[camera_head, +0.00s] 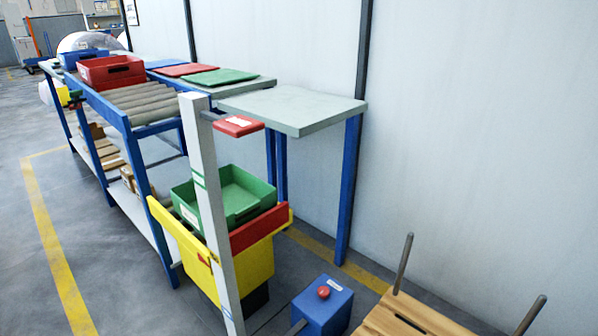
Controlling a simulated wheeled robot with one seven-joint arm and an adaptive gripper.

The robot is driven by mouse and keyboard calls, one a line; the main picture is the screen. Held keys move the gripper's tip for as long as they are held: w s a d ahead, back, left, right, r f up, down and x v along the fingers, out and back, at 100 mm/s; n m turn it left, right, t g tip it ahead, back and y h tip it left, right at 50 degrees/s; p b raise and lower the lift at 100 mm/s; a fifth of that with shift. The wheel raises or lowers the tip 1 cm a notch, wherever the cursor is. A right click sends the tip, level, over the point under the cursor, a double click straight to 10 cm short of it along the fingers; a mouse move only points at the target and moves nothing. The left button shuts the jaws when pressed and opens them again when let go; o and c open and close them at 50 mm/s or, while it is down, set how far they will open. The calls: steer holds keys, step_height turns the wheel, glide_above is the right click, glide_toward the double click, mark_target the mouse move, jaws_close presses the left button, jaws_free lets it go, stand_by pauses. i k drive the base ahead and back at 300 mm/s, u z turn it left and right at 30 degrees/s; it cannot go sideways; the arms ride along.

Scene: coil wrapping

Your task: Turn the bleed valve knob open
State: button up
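A blue box (329,309) stands at the bottom, right of centre. It has a small round red knob (323,292) on top and a white label beside the knob. I cannot tell from this view whether this is the bleed valve knob or how far it is turned. No other clear valve knob shows. My gripper is not in view.
A green tray (239,195) sits in a yellow and red holder (266,244) behind a light grey post (208,185). A roller conveyor with a red tray (111,71) is at left. A wooden slatted piece (400,318) with upright grey rods is at bottom right.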

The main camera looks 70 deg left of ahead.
mark_target(323, 293)
steer(key=u, duration=0.55)
steer(key=k, duration=0.4)
steer(key=u, duration=1.35)
